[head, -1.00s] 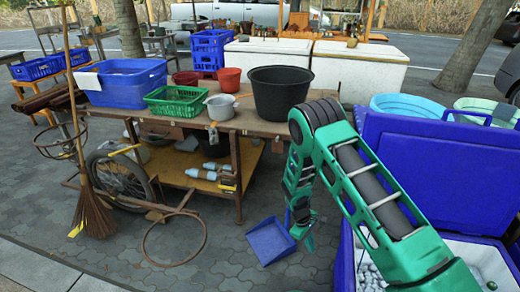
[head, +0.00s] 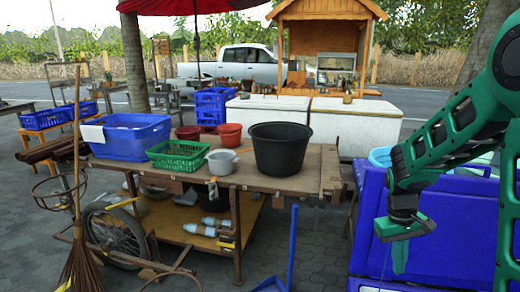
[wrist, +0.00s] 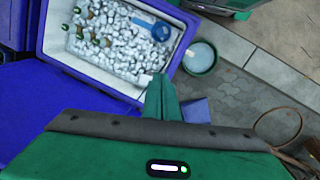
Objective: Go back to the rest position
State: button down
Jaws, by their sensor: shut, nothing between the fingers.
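My gripper (head: 400,258) hangs at the right of the head view, pointing down in front of the blue cooler (head: 445,235). Its green fingers are together and empty. In the wrist view, the gripper (wrist: 161,98) shows its closed fingers at the middle, over the edge of the open cooler (wrist: 170,75). My green arm is raised and bent at the right edge of the head view. Nothing is held.
A wooden table (head: 290,180) stands left of my gripper, holding a black tub (head: 280,150), a green basket (head: 178,156) and a grey bowl (head: 221,163). The wrist view shows ice (wrist: 120,50) in the cooler and a bucket (wrist: 200,58) beside it.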

jog(key=s+d+r+m+y, duration=0.1)
jog(key=s+r+m, duration=0.2)
jog(key=s, duration=0.9)
jog(key=s+d+r+m+t+y, duration=0.1)
jog(key=s+r+m, duration=0.2)
jog(key=s+r, duration=0.4)
jog(key=s, duration=0.5)
jog(key=shift+s+d+r+m, duration=0.15)
jog(key=shift+d+r+m, duration=0.15)
jog(key=shift+m, duration=0.1)
jog(key=shift+w+f, duration=0.25)
jog(key=shift+w, duration=0.4)
